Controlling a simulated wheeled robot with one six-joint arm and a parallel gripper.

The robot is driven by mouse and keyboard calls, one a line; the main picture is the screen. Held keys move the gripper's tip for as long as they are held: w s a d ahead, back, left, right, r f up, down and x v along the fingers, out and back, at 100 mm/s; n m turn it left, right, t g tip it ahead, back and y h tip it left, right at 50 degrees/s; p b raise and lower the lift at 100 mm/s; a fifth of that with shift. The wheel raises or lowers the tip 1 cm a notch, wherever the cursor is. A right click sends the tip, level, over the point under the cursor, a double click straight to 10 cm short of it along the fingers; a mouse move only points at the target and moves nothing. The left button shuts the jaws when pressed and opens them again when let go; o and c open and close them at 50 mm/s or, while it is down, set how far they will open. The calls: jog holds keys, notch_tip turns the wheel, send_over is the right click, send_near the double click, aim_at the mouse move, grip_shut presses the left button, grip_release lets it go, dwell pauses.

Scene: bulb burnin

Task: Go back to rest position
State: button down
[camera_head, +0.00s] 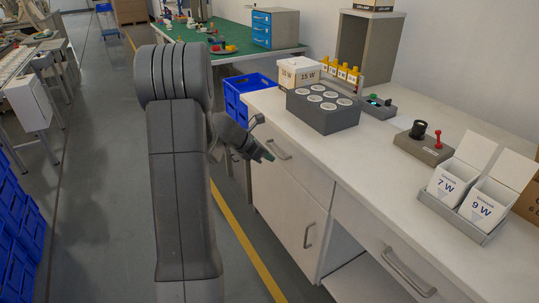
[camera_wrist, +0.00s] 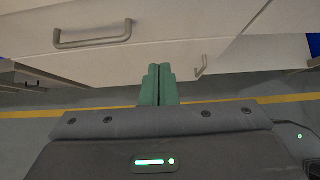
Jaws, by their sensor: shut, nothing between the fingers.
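My arm rises in the middle of the head view, folded at its top joint. My gripper (camera_head: 265,156) hangs beside the front of the white bench (camera_head: 335,152), near the upper drawer handle and apart from it. In the wrist view my gripper (camera_wrist: 160,72) has its green fingers pressed together with nothing between them. The drawer front (camera_wrist: 185,28) with its handle (camera_wrist: 92,36) is ahead of the fingertips.
On the bench stand a dark socket block (camera_head: 325,113), a switch box (camera_head: 422,145), and open 7 W (camera_head: 446,188) and 9 W (camera_head: 482,207) boxes. Blue crates (camera_head: 245,92) and a green-topped table (camera_head: 225,42) are behind. The floor (camera_head: 105,180) left is open.

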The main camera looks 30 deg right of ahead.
dwell(0.4)
jog(key=b, duration=0.2)
send_near(299, 166)
notch_tip(299, 166, down, 3)
jog(key=a, duration=0.1)
jog(key=d, duration=0.2)
jog(key=d+f, duration=0.1)
jog(key=d, duration=0.1)
jog(key=shift+d+f, duration=0.1)
jog(key=shift+d, duration=0.15)
jog(key=shift+d+p, duration=0.3)
jog(key=shift+d, duration=0.15)
